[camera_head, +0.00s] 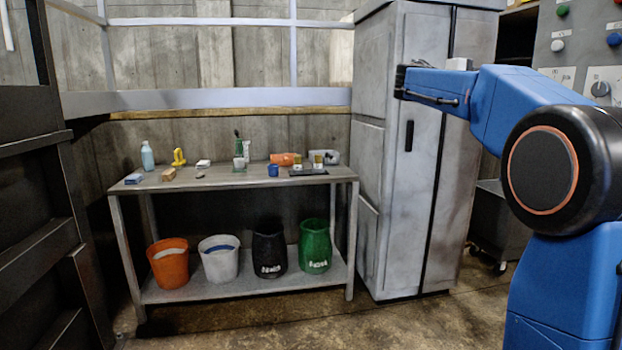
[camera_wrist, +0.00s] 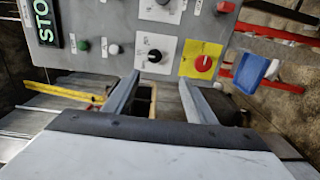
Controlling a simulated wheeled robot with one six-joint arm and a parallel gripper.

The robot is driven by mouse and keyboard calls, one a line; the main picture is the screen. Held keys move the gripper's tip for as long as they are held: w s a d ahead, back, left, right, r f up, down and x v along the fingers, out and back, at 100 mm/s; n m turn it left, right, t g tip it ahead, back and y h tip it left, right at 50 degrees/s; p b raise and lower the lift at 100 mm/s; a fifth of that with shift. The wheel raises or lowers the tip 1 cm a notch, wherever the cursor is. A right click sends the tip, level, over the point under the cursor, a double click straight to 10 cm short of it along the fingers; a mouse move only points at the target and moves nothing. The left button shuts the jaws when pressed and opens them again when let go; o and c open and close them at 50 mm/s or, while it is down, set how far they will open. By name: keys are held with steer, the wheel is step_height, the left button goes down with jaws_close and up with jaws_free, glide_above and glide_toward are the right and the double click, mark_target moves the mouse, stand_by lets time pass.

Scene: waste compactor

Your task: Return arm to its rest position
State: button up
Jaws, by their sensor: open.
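My blue arm reaches in from the right in the head view, with its forearm pointing left in front of the tall grey cabinet (camera_head: 400,150). The gripper's fingers do not show clearly there. In the wrist view my gripper (camera_wrist: 162,88) is open, with its two fingers apart and nothing between them. Beyond the fingertips is a grey control panel (camera_wrist: 118,60) with knobs, buttons and a red knob on a yellow plate (camera_wrist: 203,62). I cannot tell the exact distance to the panel.
A metal table (camera_head: 230,178) with bottles and small items stands left of the cabinet. On its lower shelf are an orange bucket (camera_head: 168,265), a white bucket (camera_head: 219,262), a black bin (camera_head: 269,252) and a green bin (camera_head: 315,248). The floor in front is clear.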

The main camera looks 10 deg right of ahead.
steer(key=s+a+f+t+y, duration=0.1)
steer(key=s+a+f+y, duration=0.5)
steer(key=s+a+f, duration=0.4)
steer(key=s+a+f+t+y, duration=0.1)
steer(key=s+a+f+y, duration=0.4)
steer(key=s+a+f, duration=0.4)
steer(key=s+a+f+m+t+y, duration=0.1)
steer(key=s+a+f+y, duration=0.5)
steer(key=s+f, duration=1.4)
steer(key=a+f, duration=0.4)
steer(key=f, duration=0.5)
steer(key=shift+a+f+y, duration=0.2)
steer(key=shift+a+y, duration=0.1)
